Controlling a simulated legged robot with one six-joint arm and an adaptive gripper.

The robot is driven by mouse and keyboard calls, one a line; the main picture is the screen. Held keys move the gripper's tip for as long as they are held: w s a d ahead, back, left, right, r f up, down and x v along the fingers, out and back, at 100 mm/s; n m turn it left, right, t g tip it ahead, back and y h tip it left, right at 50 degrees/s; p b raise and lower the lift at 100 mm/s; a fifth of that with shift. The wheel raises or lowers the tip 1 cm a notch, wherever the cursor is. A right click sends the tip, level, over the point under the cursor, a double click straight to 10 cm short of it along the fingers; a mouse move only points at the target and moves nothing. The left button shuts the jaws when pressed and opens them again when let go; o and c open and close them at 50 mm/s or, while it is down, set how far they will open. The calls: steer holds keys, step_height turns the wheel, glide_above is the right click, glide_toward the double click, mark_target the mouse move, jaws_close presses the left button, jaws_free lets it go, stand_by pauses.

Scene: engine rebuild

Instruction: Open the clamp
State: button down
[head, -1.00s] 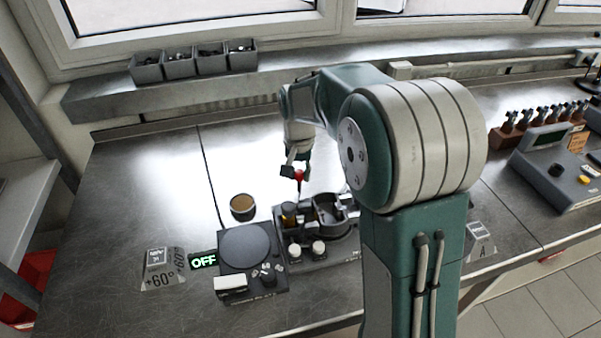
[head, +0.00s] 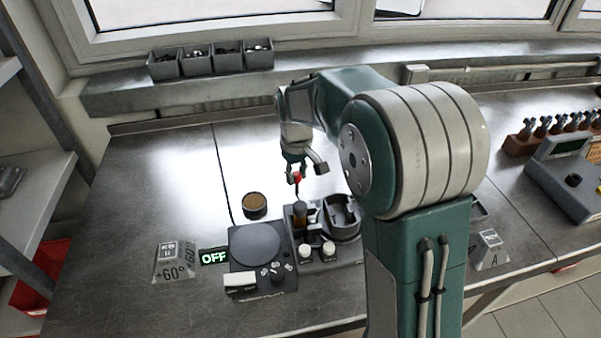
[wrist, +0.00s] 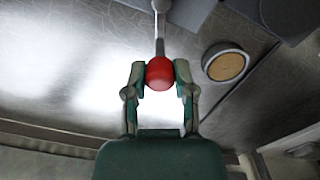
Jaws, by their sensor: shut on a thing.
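The clamp's red ball knob (head: 297,178) sits on top of a thin lever that rises from the dark fixture (head: 345,231) on the bench. My gripper (head: 296,172) is above the fixture, with its fingers on the knob. In the wrist view, the red knob (wrist: 159,73) sits between the two fingertips of my gripper (wrist: 159,76), touching or nearly touching both. The thin metal lever runs away from the knob toward the top of that view. The lever stands close to upright in the head view. The clamp's lower joint is too small to make out.
A small round tin (head: 255,205) with a brown top stands left of the lever. A dark round-plate device (head: 257,243) with knobs stands left of the fixture, beside a green OFF sign (head: 214,257). Grey bins (head: 212,60) line the ledge. The bench behind the tin is clear.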

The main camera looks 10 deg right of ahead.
steer(key=shift+s+a+n, duration=0.15)
steer(key=shift+a+n, duration=0.15)
steer(key=shift+n, duration=0.7)
steer(key=shift+s+a+n, duration=0.15)
steer(key=shift+a+n, duration=0.15)
steer(key=shift+n, duration=0.7)
steer(key=shift+c, duration=2.2)
jaws_free()
steer(key=shift+a, duration=0.1)
step_height(320, 180, up, 12)
steer(key=shift+f, duration=0.15)
